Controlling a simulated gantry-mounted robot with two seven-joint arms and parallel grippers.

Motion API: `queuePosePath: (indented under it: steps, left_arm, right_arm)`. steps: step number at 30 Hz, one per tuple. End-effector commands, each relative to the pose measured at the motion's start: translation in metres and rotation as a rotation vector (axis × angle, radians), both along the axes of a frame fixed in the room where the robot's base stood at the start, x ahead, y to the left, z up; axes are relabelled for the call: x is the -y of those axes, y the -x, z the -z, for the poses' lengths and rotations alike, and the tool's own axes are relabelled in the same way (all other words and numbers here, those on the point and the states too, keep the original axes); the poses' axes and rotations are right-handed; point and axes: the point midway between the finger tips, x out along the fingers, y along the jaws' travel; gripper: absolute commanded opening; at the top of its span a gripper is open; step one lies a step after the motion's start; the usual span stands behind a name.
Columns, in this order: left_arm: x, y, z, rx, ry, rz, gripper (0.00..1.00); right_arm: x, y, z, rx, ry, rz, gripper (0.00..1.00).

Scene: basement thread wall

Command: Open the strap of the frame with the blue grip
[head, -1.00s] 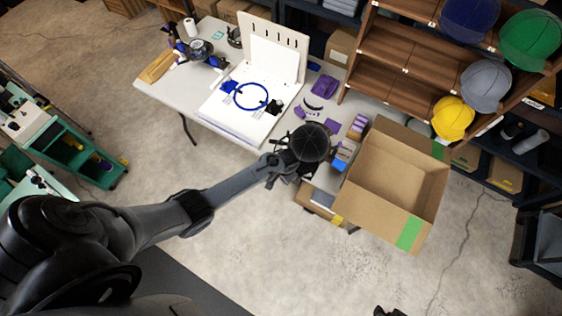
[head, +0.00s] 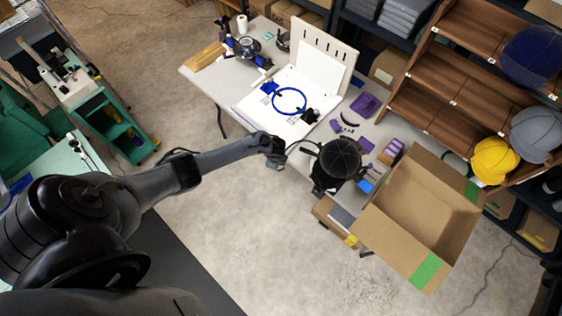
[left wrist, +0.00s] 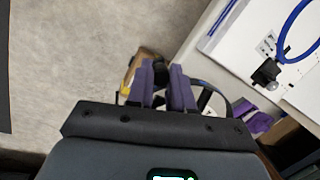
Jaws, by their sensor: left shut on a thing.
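A dark cap (head: 340,158) sits on a black frame (head: 322,180) at the table's front edge, in the middle of the head view. A thin black strap (head: 303,147) arcs out from its left side toward my left gripper (head: 275,152). The strap also shows as a dark curved band in the left wrist view (left wrist: 215,90). My left gripper's purple fingers (left wrist: 163,75) are shut on the dark strap end, just left of the cap and apart from it. I cannot make out a blue grip on this frame. My right gripper is not in view.
A blue hoop (head: 289,101) lies on a white board (head: 275,118) on the table. An open cardboard box (head: 415,210) stands right of the cap, with a small blue object (head: 366,186) and purple pieces (head: 390,152) nearby. Shelves with caps (head: 495,158) are at right.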

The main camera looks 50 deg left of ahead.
Motion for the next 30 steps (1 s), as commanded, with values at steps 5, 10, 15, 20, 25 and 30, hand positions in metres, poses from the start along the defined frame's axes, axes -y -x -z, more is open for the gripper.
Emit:
queuePosePath:
  steps: [5, 10, 15, 20, 25, 30]
  left_arm:
    - [-0.014, -0.006, -0.001, 0.000, -0.013, 0.065, 0.00]
    - [-0.019, -0.008, -0.002, 0.000, -0.018, 0.094, 0.00]
    - [-0.020, -0.009, -0.002, 0.000, -0.019, 0.102, 0.00]
    - [-0.020, -0.009, -0.002, 0.000, -0.019, 0.101, 0.00]
    - [-0.020, -0.009, -0.002, 0.001, -0.018, 0.100, 0.32]
    - [-0.020, -0.009, -0.002, -0.001, -0.018, 0.100, 0.47]
  right_arm:
    - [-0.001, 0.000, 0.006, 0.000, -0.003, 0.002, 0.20]
    - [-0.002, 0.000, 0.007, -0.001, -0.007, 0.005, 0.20]
    - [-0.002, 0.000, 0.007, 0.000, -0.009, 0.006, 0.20]
    - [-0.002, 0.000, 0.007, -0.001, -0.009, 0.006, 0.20]
    - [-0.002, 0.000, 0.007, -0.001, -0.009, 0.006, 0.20]
    - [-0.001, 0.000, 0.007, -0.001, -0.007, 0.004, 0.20]
